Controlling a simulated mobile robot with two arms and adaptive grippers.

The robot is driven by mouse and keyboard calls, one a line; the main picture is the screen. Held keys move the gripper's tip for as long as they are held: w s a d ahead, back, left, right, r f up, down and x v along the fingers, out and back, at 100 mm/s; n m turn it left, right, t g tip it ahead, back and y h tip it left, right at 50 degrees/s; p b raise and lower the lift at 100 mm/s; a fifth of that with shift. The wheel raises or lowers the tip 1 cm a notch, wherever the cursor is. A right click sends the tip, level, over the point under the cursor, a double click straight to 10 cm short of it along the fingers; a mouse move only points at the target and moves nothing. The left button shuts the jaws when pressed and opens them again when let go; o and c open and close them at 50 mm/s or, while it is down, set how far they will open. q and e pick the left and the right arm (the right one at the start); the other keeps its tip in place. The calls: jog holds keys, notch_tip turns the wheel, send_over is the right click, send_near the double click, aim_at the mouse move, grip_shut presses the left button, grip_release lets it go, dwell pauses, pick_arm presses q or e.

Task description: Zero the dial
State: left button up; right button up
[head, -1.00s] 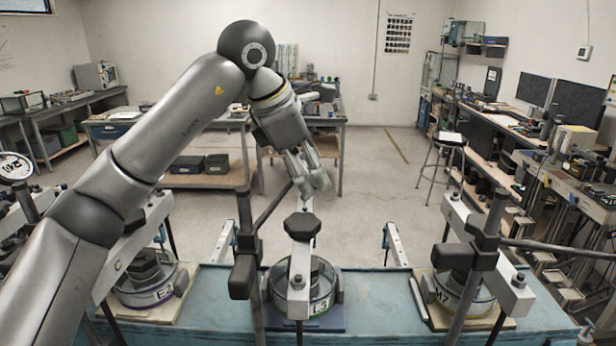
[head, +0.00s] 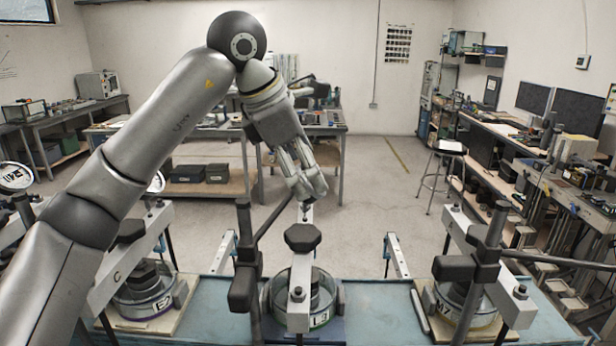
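A round white dial (head: 15,177) with dark markings is at the left edge, too small to read. Part of a second white dial (head: 157,183) shows behind my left arm. Three lever frames stand along the blue bench: a left one (head: 150,240), a middle one (head: 300,275) and a right one (head: 478,252). Each has a ring cell under it; the middle cell (head: 322,318) is labelled L3. My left gripper (head: 313,194) hangs above and beyond the middle frame's black knob (head: 303,238), apparently empty. Its finger gap is unclear. My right gripper is not in view.
Dark upright posts (head: 243,250) and arms stand between the frames. The blue bench top (head: 380,295) has bare room between the middle and right frames. A stool (head: 446,150) and open floor lie beyond the bench.

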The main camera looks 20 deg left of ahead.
pick_arm(q)
jog(key=v, duration=0.9)
jog(key=shift+s, duration=0.2)
